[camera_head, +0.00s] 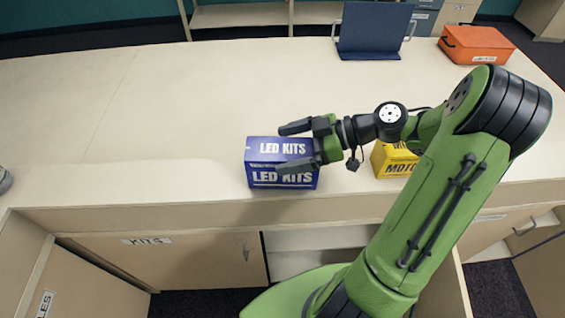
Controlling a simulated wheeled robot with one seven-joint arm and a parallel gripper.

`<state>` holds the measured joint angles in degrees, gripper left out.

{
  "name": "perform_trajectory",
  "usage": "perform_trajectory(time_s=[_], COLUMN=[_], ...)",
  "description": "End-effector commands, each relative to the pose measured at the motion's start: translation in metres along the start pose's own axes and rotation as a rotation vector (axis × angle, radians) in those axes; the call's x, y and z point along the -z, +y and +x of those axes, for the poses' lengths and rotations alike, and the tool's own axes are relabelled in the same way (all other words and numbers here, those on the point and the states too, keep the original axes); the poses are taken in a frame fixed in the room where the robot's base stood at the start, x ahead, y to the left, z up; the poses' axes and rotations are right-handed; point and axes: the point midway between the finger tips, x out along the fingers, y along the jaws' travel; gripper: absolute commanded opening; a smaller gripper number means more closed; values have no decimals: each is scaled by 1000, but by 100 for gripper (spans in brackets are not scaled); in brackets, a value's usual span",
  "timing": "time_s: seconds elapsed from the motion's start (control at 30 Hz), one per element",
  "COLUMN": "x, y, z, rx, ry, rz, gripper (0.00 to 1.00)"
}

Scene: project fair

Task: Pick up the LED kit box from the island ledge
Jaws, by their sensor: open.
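The LED kit box (262,180) is blue with white "LED KITS" lettering on its top and front. It stands on the light wooden island ledge (110,200) near the front edge, left of my arm. My gripper (287,148) reaches in from the right, with its dark fingers spread open. In the picture, one finger overlaps the top of the box and the other overlaps its right front. The fingers hide part of the box, and I cannot tell whether they touch it.
A yellow box (392,161) marked "MOTO..." stands right of the gripper, partly behind my arm. An orange case (476,44) and a dark blue upright panel (374,28) are at the back. The left and middle worktop is clear. A cabinet door (180,260) labelled "KITS" is below.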

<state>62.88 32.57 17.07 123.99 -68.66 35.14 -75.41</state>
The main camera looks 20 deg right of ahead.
Motion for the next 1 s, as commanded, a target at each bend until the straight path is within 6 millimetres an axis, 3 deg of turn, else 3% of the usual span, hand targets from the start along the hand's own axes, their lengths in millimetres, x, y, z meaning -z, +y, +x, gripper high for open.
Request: perform_trajectory(time_s=[0.07, 0.63, 0.87, 1.0], x=[0, 0, 3, 27], y=[0, 0, 0, 1], z=[0, -1, -2, -12], rx=[-1, 0, -1, -3], ry=[0, 0, 0, -2], rz=[0, 0, -2, -7], gripper=[100, 15, 15, 15])
